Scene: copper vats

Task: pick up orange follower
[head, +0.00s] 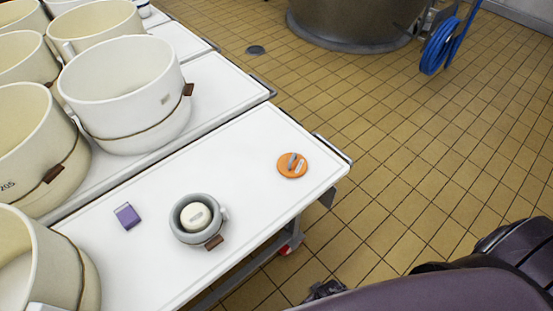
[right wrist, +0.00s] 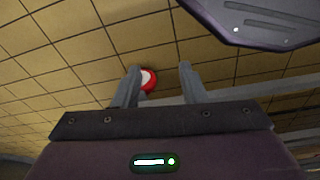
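The orange follower (head: 287,171) is a flat round orange disc with a grey bar and a pale piece on top. It lies on the white table (head: 262,130) near its right end in the head view. My right gripper (right wrist: 158,67) shows in the right wrist view, with its two grey fingers apart and nothing held between them. It is away from the follower, low beside the table, over the floor. The follower does not show in the right wrist view. My left gripper is not in view.
A grey pot (head: 181,232) with a pale lid-like piece inside and a purple block (head: 127,216) share the table. Large cream vats (head: 120,85) crowd the left. A red caster (head: 285,250) shows below the table edge. Tiled floor at right is mostly clear.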

